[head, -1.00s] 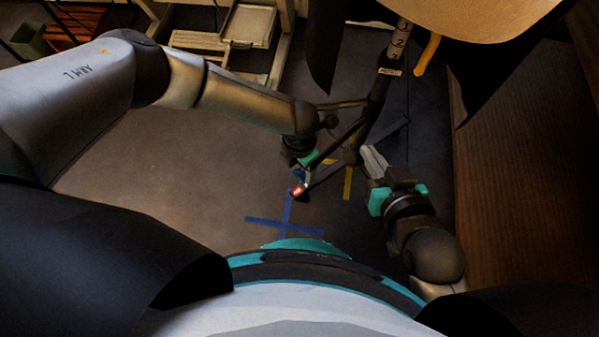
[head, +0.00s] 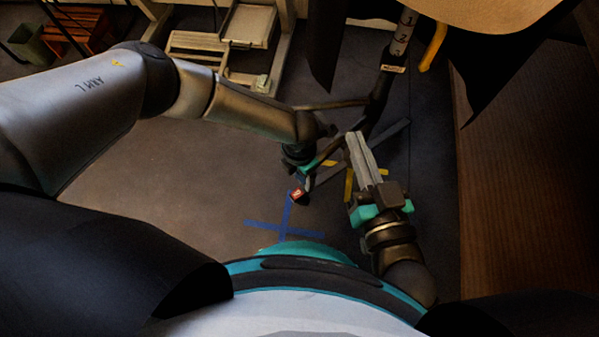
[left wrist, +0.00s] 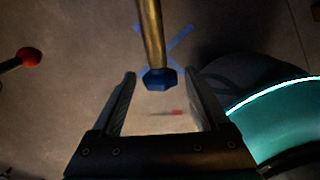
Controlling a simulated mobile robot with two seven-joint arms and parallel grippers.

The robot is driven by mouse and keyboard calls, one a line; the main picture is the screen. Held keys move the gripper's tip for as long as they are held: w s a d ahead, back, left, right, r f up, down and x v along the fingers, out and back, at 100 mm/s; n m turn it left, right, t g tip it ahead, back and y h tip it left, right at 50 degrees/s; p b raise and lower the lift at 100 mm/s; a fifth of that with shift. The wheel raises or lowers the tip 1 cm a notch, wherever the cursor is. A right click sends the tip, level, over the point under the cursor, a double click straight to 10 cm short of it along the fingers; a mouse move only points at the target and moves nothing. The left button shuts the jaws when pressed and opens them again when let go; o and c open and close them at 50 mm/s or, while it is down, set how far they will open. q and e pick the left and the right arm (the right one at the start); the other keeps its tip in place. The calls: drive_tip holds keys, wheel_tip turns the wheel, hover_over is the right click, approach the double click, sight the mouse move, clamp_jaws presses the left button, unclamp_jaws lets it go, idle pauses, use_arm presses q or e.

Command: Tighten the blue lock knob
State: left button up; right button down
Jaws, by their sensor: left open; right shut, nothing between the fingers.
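The blue lock knob (left wrist: 160,79) is a faceted blue cap at the end of a brass-coloured rod (left wrist: 150,30) in the left wrist view. It shows between the tips of my left gripper (left wrist: 159,76), which is open, with a gap on both sides. In the head view my left gripper (head: 303,172) is beside the lower part of a dark legged stand (head: 378,95), and the knob cannot be made out there. My right gripper (head: 355,137) is shut and empty, its pale fingers pointing up the picture in front of the stand.
A dark leg ends in a red tip (left wrist: 29,56) at the left of the left wrist view. A wooden surface (head: 530,180) fills the right side of the head view. Blue tape (head: 285,226) marks the open floor. A wheeled-looking rack (head: 215,50) stands at the back.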

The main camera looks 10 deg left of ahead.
use_arm(q)
clamp_jaws()
idle(0.7)
